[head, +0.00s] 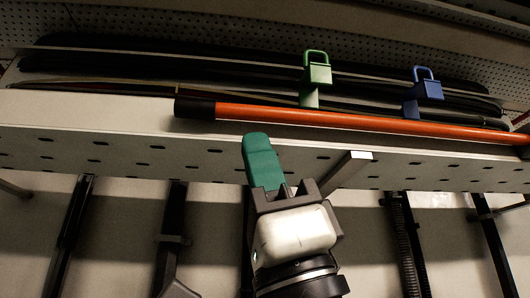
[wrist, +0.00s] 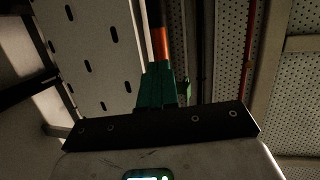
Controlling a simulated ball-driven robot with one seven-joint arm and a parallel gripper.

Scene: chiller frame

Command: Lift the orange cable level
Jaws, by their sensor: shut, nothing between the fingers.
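The orange cable (head: 340,120) is a straight rod-like length with a black left end (head: 194,108). It lies along the front of the perforated tray and slopes down toward the right in the head view. Its right end runs to the picture's edge. In the wrist view a short orange piece of the cable (wrist: 160,42) shows just beyond the fingertips. My gripper (head: 256,140) has green fingers, held together and empty. It points up from below, in front of the tray face and just under the left part of the cable. It also shows in the wrist view (wrist: 159,68).
A green padlock-like clip (head: 318,74) and a blue one (head: 427,89) stand behind the cable. Dark cables (head: 160,66) lie farther back. A metal bracket (head: 345,170) juts out right of my gripper. Dark vertical bars (head: 72,230) hang below the slotted tray (head: 120,150).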

